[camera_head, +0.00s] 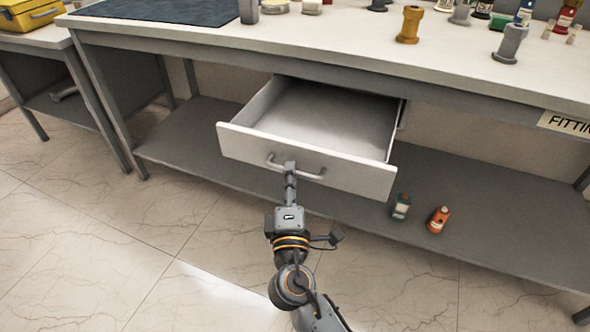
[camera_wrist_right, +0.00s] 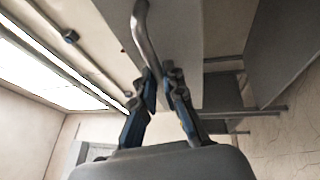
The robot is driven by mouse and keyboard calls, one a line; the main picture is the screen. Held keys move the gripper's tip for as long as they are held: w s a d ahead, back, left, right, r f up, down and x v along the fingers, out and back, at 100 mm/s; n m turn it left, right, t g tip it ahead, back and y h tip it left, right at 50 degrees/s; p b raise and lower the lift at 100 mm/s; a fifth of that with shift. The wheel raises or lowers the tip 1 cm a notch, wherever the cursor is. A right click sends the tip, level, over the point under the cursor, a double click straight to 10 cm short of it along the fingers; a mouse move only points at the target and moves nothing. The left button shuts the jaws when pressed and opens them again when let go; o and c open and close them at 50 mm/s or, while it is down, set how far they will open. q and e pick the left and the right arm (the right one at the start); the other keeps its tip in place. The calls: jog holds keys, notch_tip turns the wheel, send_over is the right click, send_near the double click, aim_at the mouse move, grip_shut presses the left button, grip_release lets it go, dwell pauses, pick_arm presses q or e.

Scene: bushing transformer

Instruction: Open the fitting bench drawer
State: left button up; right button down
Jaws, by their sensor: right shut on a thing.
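The fitting bench drawer (camera_head: 308,162) hangs well out from under the bench top, and its inside shows empty in the head view. A curved metal handle (camera_head: 312,175) runs across its white front. My right gripper (camera_head: 290,168) is shut on the handle left of its middle. The right wrist view shows the handle (camera_wrist_right: 146,42) running between the two fingers of my right gripper (camera_wrist_right: 160,85). The left gripper is in neither view.
The bench top (camera_head: 330,45) holds a dark mat (camera_head: 160,10), a brass bushing (camera_head: 410,24) and a grey one (camera_head: 510,43). Two small bottles (camera_head: 401,207) (camera_head: 438,219) stand on the lower shelf (camera_head: 480,225), right of the drawer. A yellow case (camera_head: 28,14) sits on the left table. The floor in front is clear.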

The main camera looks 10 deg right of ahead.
jog(key=c, duration=1.4)
grip_release()
jog(key=shift+s, duration=0.1)
jog(key=v, duration=1.2)
